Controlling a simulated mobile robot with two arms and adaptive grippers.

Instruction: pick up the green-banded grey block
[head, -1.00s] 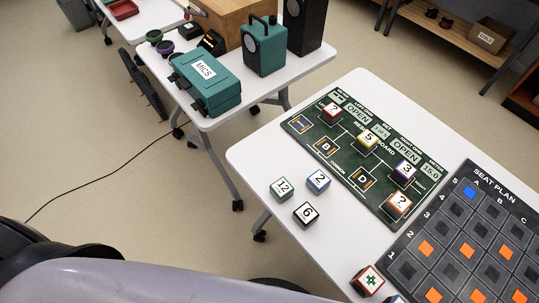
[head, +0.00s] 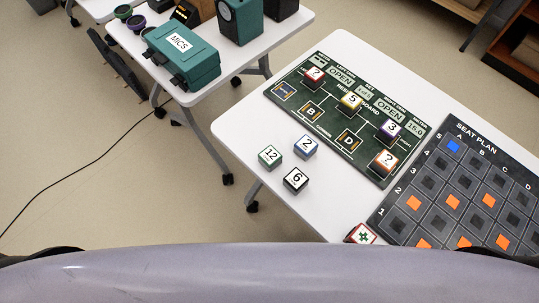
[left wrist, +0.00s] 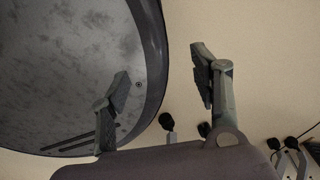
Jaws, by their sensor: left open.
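The block with green sides and a pale top marked 12 (head: 270,156) sits on the white table (head: 240,127), near its left edge in the head view. It is the block that fits the green-banded one. A blue-edged block marked 2 (head: 306,146) and a black-edged block marked 6 (head: 296,180) stand close to its right, apart from it. My left gripper (left wrist: 161,66) shows only in the left wrist view, fingers spread with nothing between them. No block shows in that view. My right gripper is not in view.
A dark green board (head: 325,133) bears several marked blocks. A seat plan board (head: 375,222) lies to its right, with a red-edged block (head: 361,234) beside it. Another table (head: 215,97) at upper left holds a teal MICS case (head: 183,56). A cable crosses the floor.

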